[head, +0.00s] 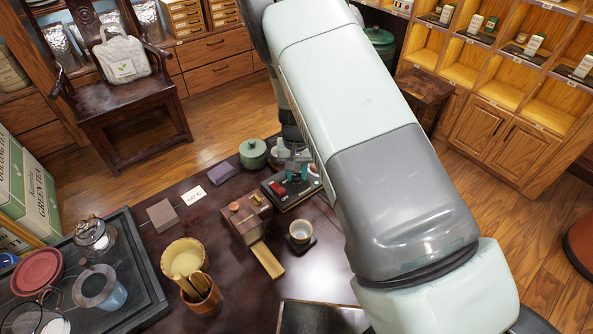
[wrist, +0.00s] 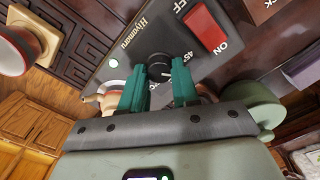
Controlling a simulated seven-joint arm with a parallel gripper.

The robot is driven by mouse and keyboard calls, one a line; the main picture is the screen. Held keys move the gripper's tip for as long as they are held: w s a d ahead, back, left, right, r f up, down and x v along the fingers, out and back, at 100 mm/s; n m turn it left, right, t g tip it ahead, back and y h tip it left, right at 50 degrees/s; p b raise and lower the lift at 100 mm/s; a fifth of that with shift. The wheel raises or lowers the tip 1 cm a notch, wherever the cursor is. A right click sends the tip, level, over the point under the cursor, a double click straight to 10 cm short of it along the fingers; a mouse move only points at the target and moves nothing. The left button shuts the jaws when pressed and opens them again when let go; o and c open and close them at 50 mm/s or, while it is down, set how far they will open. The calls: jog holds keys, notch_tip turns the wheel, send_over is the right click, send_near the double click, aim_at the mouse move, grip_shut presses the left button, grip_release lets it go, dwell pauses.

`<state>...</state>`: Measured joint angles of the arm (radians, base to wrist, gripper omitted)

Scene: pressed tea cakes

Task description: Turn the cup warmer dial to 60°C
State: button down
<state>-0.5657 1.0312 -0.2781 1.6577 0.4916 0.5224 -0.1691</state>
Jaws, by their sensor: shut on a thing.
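The cup warmer (head: 279,187) is a dark slab with a red switch, partly covered by my arm and gripper in the head view. In the wrist view its panel (wrist: 113,45) shows the red ON/OFF switch (wrist: 207,28), a small lit pale-green lamp (wrist: 113,63) and a black round dial (wrist: 158,60). A "45" label is beside the dial; other temperature marks are hidden or unreadable, so I cannot tell its exact setting. My gripper (wrist: 160,75) has its teal fingers on either side of the dial, shut on it. It also shows over the warmer in the head view (head: 296,172).
A card reading 60°C (head: 193,195) lies left of the warmer. A green lidded jar (head: 253,154) stands behind it. A small cup (head: 300,230) on a dark coaster and a wooden box (head: 247,218) are in front.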

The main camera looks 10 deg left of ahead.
aim_at(297, 175)
jog(key=m, duration=0.6)
jog(key=shift+m, duration=0.3)
dwell(0.5)
jog(key=c, duration=0.8)
grip_release()
notch_tip(297, 175, up, 11)
jog(key=shift+f, duration=0.1)
